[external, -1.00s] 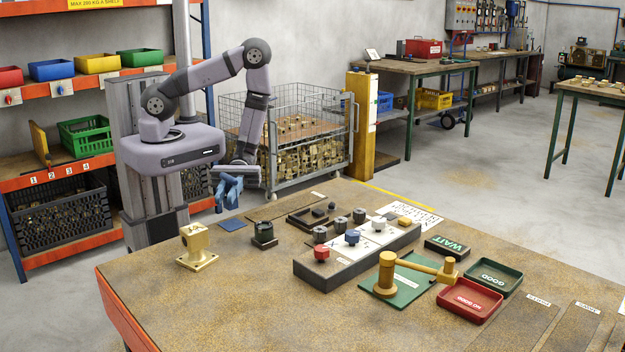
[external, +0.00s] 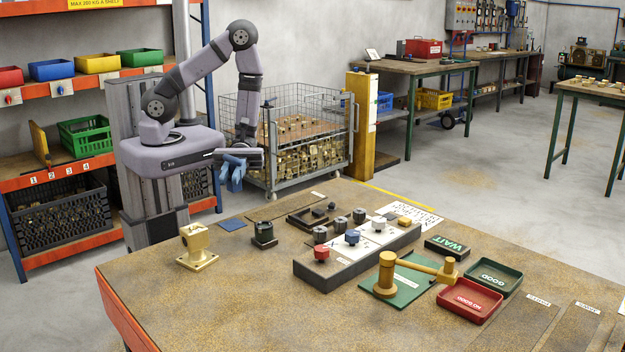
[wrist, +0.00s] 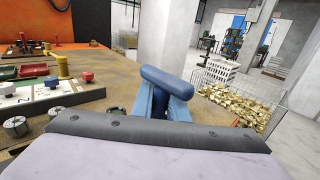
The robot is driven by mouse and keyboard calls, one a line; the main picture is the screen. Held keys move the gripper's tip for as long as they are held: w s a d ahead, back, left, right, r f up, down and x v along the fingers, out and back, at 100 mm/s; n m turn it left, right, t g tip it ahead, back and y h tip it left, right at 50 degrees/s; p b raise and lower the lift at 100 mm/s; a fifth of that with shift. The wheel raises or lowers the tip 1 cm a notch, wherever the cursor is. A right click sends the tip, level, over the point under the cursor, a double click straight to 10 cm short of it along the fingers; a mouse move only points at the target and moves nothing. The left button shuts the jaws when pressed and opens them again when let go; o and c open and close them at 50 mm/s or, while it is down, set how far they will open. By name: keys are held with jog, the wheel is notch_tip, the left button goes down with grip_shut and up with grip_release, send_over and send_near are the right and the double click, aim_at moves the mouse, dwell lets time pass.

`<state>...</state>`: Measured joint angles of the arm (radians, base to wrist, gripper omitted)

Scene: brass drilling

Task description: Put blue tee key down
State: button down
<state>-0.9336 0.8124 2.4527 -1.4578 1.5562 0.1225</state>
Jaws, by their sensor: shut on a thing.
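My gripper (external: 231,181) hangs in the air beyond the bench's far left edge, in front of the wire cage. In the wrist view my gripper (wrist: 162,103) is shut on the blue tee key (wrist: 166,82), whose rounded crossbar lies across between the pale blue fingers. The lower part of the key is hidden by the fingers and the wrist. In the external view the key cannot be told clearly from the blue fingers. A flat dark blue patch (external: 233,225) lies on the bench (external: 230,300), below and in front of my gripper.
A brass part (external: 197,250) and a dark round fixture (external: 264,236) stand near the blue patch. The front left bench is clear.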

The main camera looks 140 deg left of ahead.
jog(key=w+a+f+n+t+y+b, duration=0.1)
jog(key=w+a+n+y+b, duration=0.1)
jog(key=a, duration=0.4)
jog(key=w+a+f+n+t+y+b, duration=0.1)
jog(key=w+a+f+n+y+b, duration=0.1)
jog(key=a, duration=0.4)
jog(key=w+a+f+n+t+y+b, duration=0.1)
jog(key=w+a+t+y+b, duration=0.1)
jog(key=a, duration=0.4)
jog(key=shift+w+a+f+n+y, duration=0.15)
jog(key=shift+a+f+n+y, duration=0.25)
jog(key=shift+y, duration=0.5)
jog(key=s+a+r+n+y+b, duration=0.15)
jog(key=a+y, duration=0.25)
jog(key=a, duration=0.4)
jog(key=s+a+r+n+y+b, duration=0.1)
jog(key=a+r+n+y+b, duration=0.2)
jog(key=a, duration=0.4)
jog(key=s+a+r+n+y+b, duration=0.1)
jog(key=a+n+y+b, duration=0.2)
jog(key=a, duration=0.5)
jog(key=shift+g+y, duration=0.3)
jog(key=shift+y, duration=0.3)
jog(key=shift+w+d+f+p, duration=0.1)
jog(key=shift+f+p, duration=0.5)
jog(key=shift+f, duration=1.9)
jog(key=shift+w+f+p, duration=0.1)
jog(key=shift+f+p, duration=0.5)
jog(key=shift+f, duration=1.9)
